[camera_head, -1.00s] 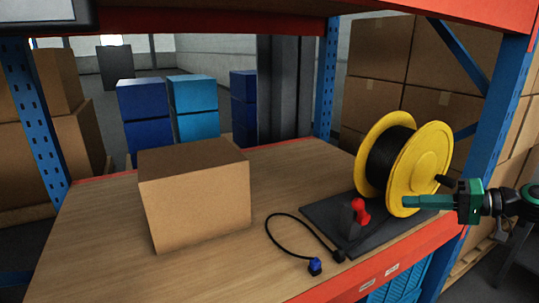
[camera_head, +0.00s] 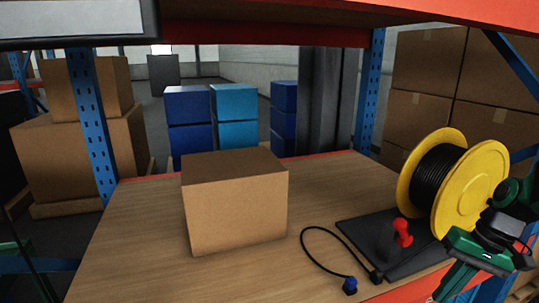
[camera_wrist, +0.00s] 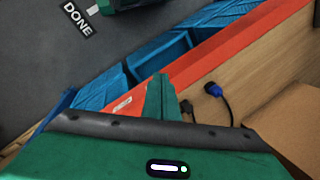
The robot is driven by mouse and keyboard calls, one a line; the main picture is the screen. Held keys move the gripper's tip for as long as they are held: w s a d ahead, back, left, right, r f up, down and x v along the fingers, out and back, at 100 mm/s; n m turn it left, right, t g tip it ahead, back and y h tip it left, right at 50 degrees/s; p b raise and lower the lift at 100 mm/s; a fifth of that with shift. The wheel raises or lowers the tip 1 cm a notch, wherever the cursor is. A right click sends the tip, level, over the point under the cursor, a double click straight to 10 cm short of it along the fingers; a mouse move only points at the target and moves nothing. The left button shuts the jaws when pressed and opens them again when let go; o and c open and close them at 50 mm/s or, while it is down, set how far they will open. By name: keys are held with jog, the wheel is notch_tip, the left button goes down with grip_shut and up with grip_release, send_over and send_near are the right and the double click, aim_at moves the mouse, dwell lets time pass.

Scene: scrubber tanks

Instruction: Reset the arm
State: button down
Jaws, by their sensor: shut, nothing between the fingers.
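My gripper (camera_head: 456,286) is at the right of the head view, in front of the yellow cable reel, pointing down and to the left. In the wrist view its green fingers (camera_wrist: 159,98) are together with nothing between them. They show against the shelf's orange front edge. The arm behind the gripper is mostly out of the head view.
The yellow reel (camera_head: 472,185) stands on a dark base plate with a red knob (camera_head: 403,233). A black cable with a blue plug (camera_head: 350,286) lies on the wooden shelf (camera_head: 130,250). A cardboard box (camera_head: 235,203) sits left of it. A blue upright (camera_head: 92,130) stands at left.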

jog(key=s+r+m+h, duration=0.2)
jog(key=s+r, duration=0.3)
jog(key=s, duration=0.7)
jog(key=shift+s+a+r+g+h, duration=0.15)
jog(key=shift+s+a+g+h, duration=0.15)
jog(key=shift+h, duration=0.4)
jog(key=shift+w+f, duration=0.25)
jog(key=shift+w, duration=0.4)
